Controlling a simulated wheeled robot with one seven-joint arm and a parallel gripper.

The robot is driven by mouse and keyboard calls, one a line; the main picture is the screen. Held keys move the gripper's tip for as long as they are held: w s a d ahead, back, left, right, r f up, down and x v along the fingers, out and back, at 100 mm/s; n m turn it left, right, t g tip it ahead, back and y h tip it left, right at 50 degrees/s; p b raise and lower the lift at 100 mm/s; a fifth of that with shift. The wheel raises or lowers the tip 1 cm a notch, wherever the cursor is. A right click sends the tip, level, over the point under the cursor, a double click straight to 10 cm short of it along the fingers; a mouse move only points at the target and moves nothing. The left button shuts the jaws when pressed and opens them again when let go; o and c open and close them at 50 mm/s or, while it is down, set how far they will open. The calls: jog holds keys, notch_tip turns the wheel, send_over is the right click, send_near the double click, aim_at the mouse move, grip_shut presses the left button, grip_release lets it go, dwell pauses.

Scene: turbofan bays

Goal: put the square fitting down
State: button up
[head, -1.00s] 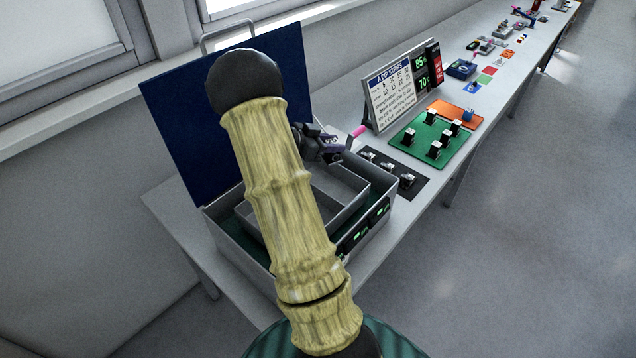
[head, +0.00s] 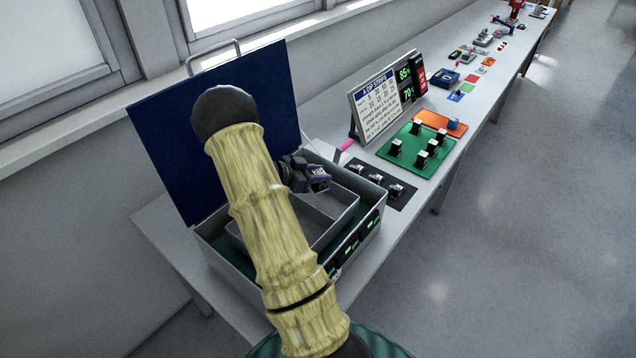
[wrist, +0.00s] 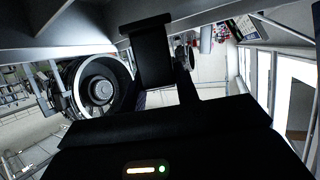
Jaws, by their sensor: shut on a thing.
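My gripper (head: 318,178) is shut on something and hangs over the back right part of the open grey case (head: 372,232). It is dark with a purple part at its end. I take the held thing to be the square fitting, but its shape does not show clearly in either view. In the wrist view a dark block stands in the middle, and I cannot tell whether it is a finger or the fitting. A grey inner tray (head: 338,216) sits inside the case, just below my gripper. My arm hides much of the case and tray.
The case's blue lid (head: 165,135) stands open behind. A black mat (head: 402,204) with three small metal pieces lies to the right. Beyond are a green board (head: 408,160) with several blocks, an orange mat (head: 428,118) and a sign stand (head: 375,110). A pink-tipped thing (head: 347,145) is near the sign.

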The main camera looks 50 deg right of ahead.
aim_at(314, 187)
notch_tip(314, 187, down, 4)
jog(key=shift+w+r+p, duration=0.15)
jog(key=shift+p, duration=0.55)
jog(key=shift+f, duration=0.2)
jog(key=shift+s, duration=0.25)
jog(key=shift+w+f, duration=0.2)
jog(key=shift+f, duration=0.1)
jog(key=shift+s+f+b, duration=0.15)
jog(key=shift+f+b, duration=0.2)
jog(key=shift+b, duration=0.1)
jog(key=o, duration=1.1)
